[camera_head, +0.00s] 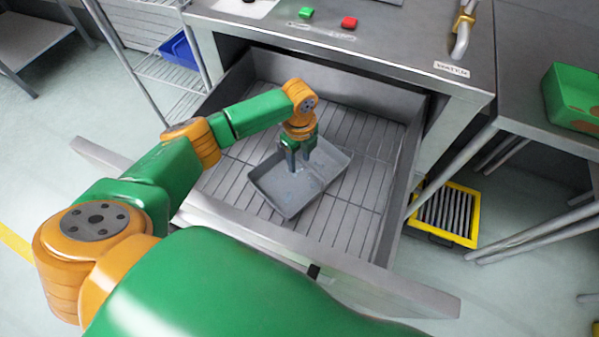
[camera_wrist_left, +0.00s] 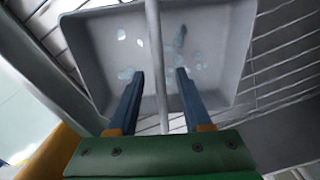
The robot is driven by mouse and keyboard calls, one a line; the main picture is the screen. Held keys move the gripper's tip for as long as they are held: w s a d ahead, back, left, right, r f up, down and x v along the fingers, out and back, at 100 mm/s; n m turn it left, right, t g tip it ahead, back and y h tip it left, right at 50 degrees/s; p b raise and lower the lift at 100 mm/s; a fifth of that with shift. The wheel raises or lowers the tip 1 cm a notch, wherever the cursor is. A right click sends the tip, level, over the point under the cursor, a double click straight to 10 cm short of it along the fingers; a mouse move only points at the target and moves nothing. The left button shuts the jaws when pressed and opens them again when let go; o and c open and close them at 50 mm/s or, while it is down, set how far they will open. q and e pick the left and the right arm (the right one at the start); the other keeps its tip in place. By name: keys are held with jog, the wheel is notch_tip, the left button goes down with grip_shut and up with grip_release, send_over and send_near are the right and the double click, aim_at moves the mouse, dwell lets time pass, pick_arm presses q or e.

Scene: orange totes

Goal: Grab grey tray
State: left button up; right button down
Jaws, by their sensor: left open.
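The grey tray (camera_head: 287,192) is a shallow, two-part box lying at an angle on the slatted floor of an open metal drawer (camera_head: 350,185). It also shows in the left wrist view (camera_wrist_left: 220,40), with pale spots on its inner surface. A thin grey divider (camera_wrist_left: 155,45) runs across its middle. My left gripper (camera_head: 299,164) points down over the tray. Its two blue fingers are open, one on each side of the divider, in the left wrist view (camera_wrist_left: 160,72). I cannot tell whether they touch it. My right gripper is not in view.
The drawer's front panel (camera_head: 300,250) and side walls surround the tray, with bare slats around it. The worktop (camera_head: 400,50) above the drawer holds a green button (camera_head: 306,13) and a red button (camera_head: 349,22). A green bin (camera_head: 570,95) stands at the right.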

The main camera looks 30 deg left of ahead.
pick_arm(q)
grip_shut()
dwell(1.4)
